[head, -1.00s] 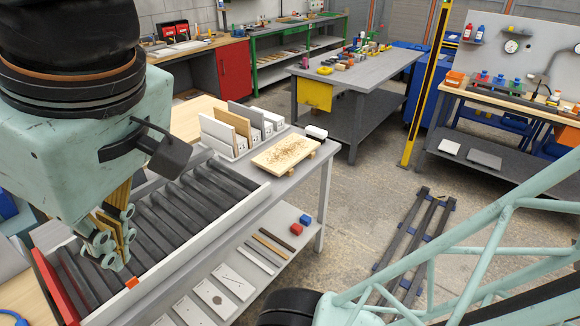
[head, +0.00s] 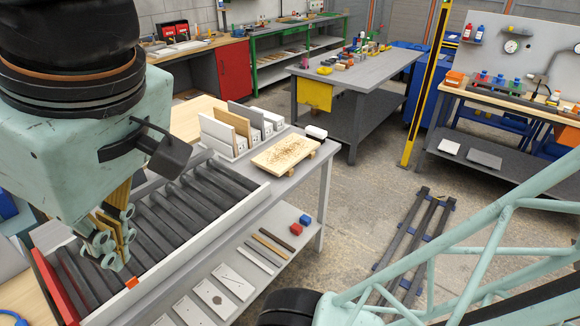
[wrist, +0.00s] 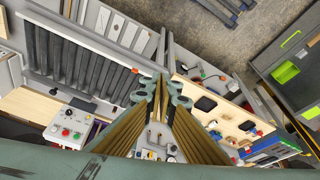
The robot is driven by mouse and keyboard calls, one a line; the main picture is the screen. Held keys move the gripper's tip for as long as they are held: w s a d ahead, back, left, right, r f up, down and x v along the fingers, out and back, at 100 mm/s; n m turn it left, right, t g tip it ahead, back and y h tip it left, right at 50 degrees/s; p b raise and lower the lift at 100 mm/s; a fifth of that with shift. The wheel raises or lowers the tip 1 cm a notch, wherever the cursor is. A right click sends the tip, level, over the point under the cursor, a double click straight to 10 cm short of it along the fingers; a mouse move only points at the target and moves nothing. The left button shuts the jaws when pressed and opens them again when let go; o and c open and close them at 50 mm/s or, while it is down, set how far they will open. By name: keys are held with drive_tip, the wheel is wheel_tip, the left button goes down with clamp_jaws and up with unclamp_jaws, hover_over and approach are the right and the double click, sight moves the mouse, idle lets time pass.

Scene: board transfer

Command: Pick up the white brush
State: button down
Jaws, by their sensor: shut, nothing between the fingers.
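The white brush (head: 316,132) lies at the far right corner of the grey conveyor table, just beyond a wooden board. It looks like a white block with a dark underside. In the wrist view I cannot make it out. My gripper (head: 113,258) hangs above the near part of the black rollers at the left of the head view, well apart from the brush. Its fingers are shut with nothing between them. They also show at the middle of the wrist view (wrist: 160,88).
The wooden board (head: 286,153), strewn with brown debris, rests on small blocks beside the brush. A rack of upright panels (head: 232,135) stands to its left. Black rollers (head: 190,208) with a pale side rail fill the nearer table. Open floor lies right of the table.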

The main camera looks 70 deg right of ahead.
drive_tip(key=c, duration=3.5)
unclamp_jaws()
drive_tip(key=o, duration=2.7)
drive_tip(key=shift+s+f, duration=0.1)
drive_tip(key=shift+d, duration=0.1)
